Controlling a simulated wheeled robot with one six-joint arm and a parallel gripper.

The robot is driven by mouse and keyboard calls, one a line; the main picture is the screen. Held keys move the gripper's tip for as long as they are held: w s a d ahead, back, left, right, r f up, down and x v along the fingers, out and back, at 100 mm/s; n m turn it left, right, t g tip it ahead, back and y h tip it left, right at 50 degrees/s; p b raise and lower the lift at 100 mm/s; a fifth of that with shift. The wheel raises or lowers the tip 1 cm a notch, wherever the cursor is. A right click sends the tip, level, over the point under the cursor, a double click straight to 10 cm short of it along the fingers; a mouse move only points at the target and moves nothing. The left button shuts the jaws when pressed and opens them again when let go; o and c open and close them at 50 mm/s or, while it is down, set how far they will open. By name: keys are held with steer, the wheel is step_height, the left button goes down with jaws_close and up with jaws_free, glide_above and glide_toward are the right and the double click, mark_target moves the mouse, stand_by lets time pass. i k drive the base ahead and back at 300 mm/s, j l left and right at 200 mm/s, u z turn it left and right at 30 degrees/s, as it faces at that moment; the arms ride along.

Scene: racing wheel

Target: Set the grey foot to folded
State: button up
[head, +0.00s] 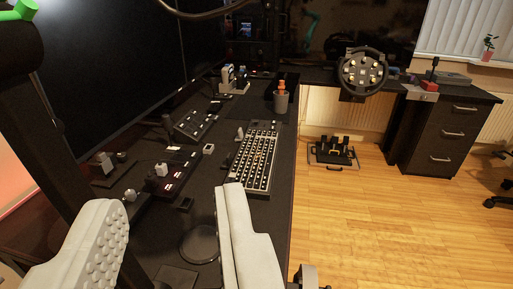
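My gripper (168,200) shows at the bottom of the head view. Its two white-grey fingers stand wide apart, with a ridged pad on the left one, and nothing is between them. I cannot make out a grey foot for certain. A keyboard (255,158) with dark and light keys lies on the black desk, beyond the right finger. A small grey knob-like piece (240,133) stands at its far left edge. The underside of the keyboard is hidden.
A black control panel (192,124) and a box with red-lit displays (172,178) stand left of the keyboard. A steering wheel (362,74), pedals (332,150) and a drawer cabinet (440,135) are farther back. The wooden floor (400,225) at right is clear.

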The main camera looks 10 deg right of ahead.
mark_target(239, 138)
steer(key=l, duration=0.85)
steer(key=i+l, duration=0.15)
steer(key=l, duration=0.7)
